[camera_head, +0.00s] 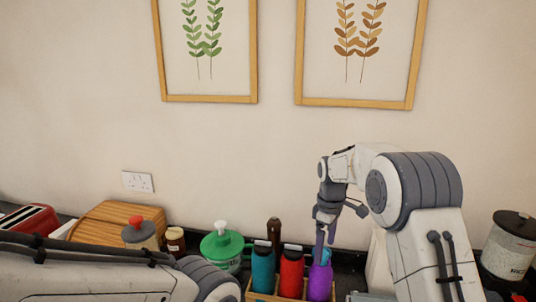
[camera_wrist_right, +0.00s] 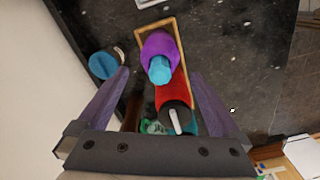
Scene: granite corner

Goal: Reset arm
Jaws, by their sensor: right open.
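My right gripper (camera_head: 325,240) points down above a purple bottle (camera_head: 320,281) at the right end of a row of bottles. In the right wrist view my right gripper (camera_wrist_right: 160,74) is open, with its two purple-grey fingers spread. The purple bottle (camera_wrist_right: 160,46) with its blue cap shows between them, upright in a narrow wooden tray (camera_wrist_right: 181,66). I cannot tell how far the fingertips are from the bottle. My left arm (camera_head: 90,272) crosses the lower left; its gripper is out of view.
A red bottle (camera_head: 291,273) and a teal bottle (camera_head: 263,270) stand beside the purple one. A green-lidded jar (camera_head: 221,245), a wooden box (camera_head: 112,222) and a red toaster (camera_head: 30,219) are to the left. A canister (camera_head: 509,245) stands right. Dark counter (camera_wrist_right: 235,60) is clear beside the tray.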

